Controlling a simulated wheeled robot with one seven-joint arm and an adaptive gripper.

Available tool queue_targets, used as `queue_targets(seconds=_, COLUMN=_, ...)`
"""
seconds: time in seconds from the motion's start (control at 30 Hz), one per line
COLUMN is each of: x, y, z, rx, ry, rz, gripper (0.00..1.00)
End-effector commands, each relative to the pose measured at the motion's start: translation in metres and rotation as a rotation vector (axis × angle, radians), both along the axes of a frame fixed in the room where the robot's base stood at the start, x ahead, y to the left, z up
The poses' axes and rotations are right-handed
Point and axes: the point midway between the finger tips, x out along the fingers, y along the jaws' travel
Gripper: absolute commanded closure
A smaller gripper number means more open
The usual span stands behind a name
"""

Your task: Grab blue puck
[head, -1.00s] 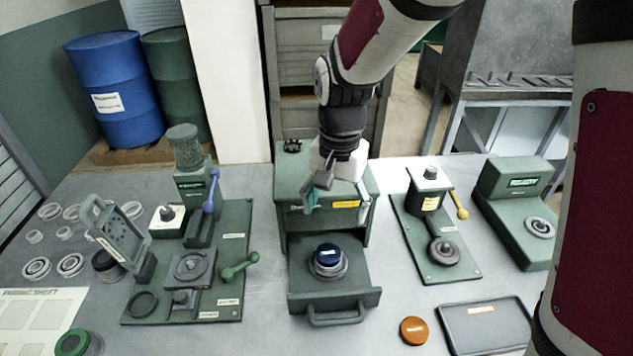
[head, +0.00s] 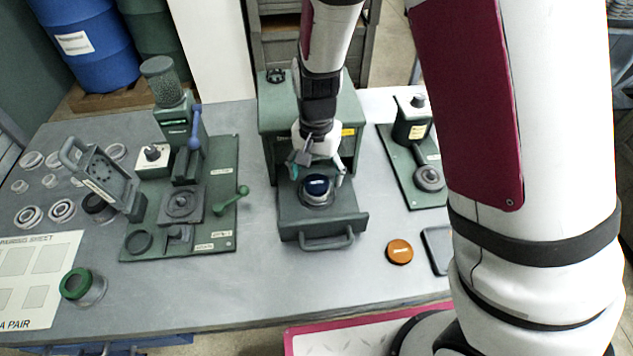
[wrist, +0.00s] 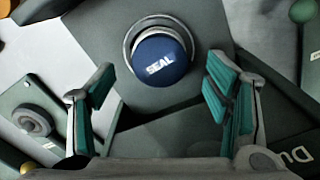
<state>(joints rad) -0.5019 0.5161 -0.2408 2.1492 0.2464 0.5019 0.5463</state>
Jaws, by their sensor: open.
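The blue puck (head: 316,185) sits upright in a round metal ring on the pulled-out drawer (head: 345,205) of the green box machine. In the wrist view the blue puck (wrist: 160,60) shows a white "SEAL" label and lies beyond the fingertips, roughly centred between them. My gripper (head: 318,172) hangs just above and behind the puck in the head view. In the wrist view my gripper (wrist: 160,95) has its teal-padded fingers wide apart with nothing between them. I cannot tell the exact height gap.
A green machine plate (head: 215,225) with levers stands left of the drawer. An orange disc (head: 399,251) lies to the right on the grey table. Another green station (head: 412,150) stands further right. A green-rimmed jar (head: 82,287) is at the front left.

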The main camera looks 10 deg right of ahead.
Motion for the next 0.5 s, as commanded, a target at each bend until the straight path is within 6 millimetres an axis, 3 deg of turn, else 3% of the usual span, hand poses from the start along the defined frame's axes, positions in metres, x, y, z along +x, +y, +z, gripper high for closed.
queue_targets(seconds=0.13, x=-0.001, y=0.000, z=-0.016, rx=0.000, ry=0.001, rz=0.000, gripper=0.29)
queue_targets(seconds=0.4, x=0.000, y=0.000, z=-0.019, rx=0.000, ry=0.000, rz=0.000, gripper=0.29)
queue_targets(seconds=0.43, x=-0.001, y=0.000, z=-0.019, rx=0.000, ry=0.000, rz=0.000, gripper=0.31)
queue_targets(seconds=0.5, x=0.000, y=0.000, z=-0.019, rx=0.000, ry=0.000, rz=0.000, gripper=0.47)
